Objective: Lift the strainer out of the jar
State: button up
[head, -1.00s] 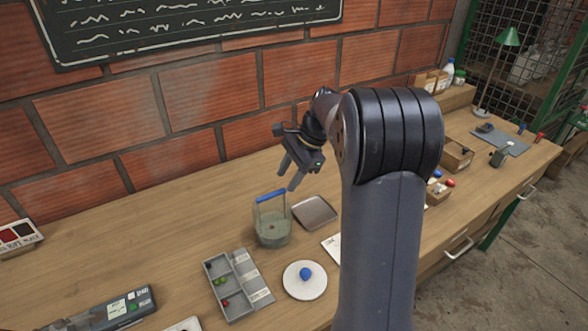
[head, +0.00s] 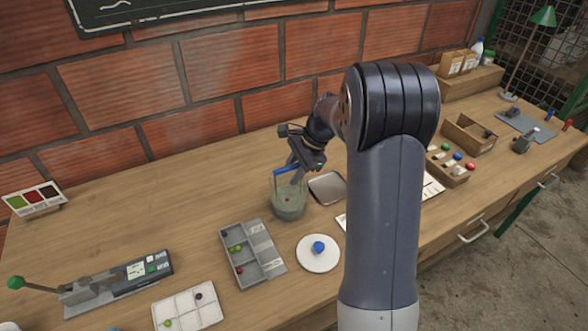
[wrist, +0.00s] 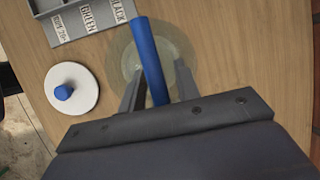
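The glass jar (head: 289,208) stands on the bench with cloudy liquid in it. The strainer's blue handle bar (head: 284,170) shows above the jar's rim; its lower part is hard to see through the jar. In the wrist view the blue handle (wrist: 150,60) runs between the two fingers of my gripper (wrist: 158,82), with a gap on each side. My gripper is open. In the head view my gripper (head: 297,170) is right at the handle, pointing down over the jar.
A metal tray (head: 328,188) lies just right of the jar. A grey sorting tray (head: 262,268) with labels and a white round lid with a blue knob (head: 318,262) are in front. The wall (head: 180,80) is behind; the bench left of the jar is clear.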

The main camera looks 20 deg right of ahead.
grip_shut()
jog(key=shift+r, duration=0.1)
